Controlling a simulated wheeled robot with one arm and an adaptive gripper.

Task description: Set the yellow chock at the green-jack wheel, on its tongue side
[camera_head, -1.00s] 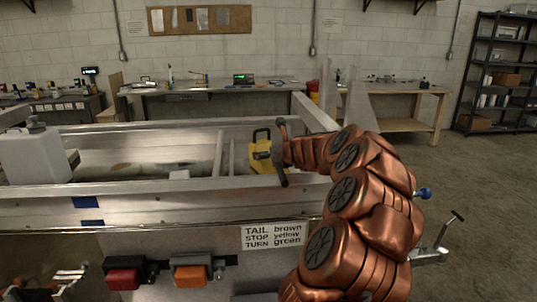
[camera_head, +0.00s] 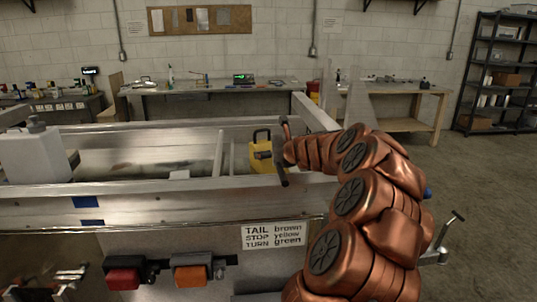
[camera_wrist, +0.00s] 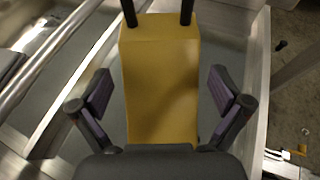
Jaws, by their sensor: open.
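The yellow chock (camera_head: 261,157) with a black handle sits inside the aluminium trailer bed, near its right end. In the wrist view the chock (camera_wrist: 160,85) stands between the fingers, with its two black handle bars at the top edge. My gripper (camera_wrist: 160,92) is open, one finger on each side of the chock, with visible gaps to both sides. In the head view my gripper (camera_head: 284,152) is just right of the chock and partly covers it. The green-jack wheel is not visible in either view.
The trailer's near side rail (camera_head: 150,207) runs below the chock. A white jug (camera_head: 35,155) stands at the left. A T-handle (camera_head: 452,225) rises at the right, and a blue knob is partly hidden by my arm. Open floor lies at the right.

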